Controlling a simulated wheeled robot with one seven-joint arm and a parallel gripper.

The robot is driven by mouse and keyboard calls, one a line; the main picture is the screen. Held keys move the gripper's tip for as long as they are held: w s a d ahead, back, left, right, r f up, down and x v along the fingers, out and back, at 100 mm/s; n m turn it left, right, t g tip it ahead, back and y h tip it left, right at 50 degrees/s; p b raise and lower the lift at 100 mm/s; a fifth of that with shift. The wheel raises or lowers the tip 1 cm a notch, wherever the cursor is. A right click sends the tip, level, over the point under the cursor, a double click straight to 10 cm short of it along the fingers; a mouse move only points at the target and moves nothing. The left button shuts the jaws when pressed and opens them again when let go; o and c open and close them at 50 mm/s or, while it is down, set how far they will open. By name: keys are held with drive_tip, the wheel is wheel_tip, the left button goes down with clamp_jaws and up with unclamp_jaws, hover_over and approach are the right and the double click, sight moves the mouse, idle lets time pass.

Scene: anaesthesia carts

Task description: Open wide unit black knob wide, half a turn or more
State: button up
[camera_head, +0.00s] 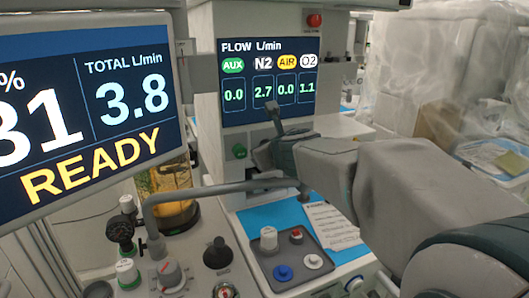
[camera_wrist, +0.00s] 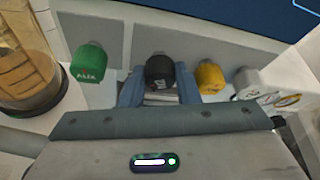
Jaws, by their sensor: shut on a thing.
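The black knob (camera_wrist: 160,72), with partly legible white lettering, sits between the two blue-grey fingers of my gripper (camera_wrist: 159,87) in the wrist view. The gripper is shut on it, one finger on each side. In the head view my gripper (camera_head: 268,142) is at the panel below the flow display (camera_head: 268,82) and hides the black knob. The display reads AUX 0.0, N2 2.7, AIR 0.0 and O2 1.1.
In the wrist view a green AUX knob (camera_wrist: 89,62) is left of the black knob, with a yellow knob (camera_wrist: 210,78) and a white knob (camera_wrist: 247,80) to its right. A grey rail (camera_head: 215,189) and a READY screen (camera_head: 85,110) stand left of my arm.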

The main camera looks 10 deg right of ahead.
drive_tip(key=shift+a+f+n+t+h+b, duration=0.1)
drive_tip(key=shift+n+t+h+b, duration=0.2)
drive_tip(key=shift+n+h+b, duration=0.65)
drive_tip(key=shift+n, duration=0.25)
drive_tip(key=o, duration=0.7)
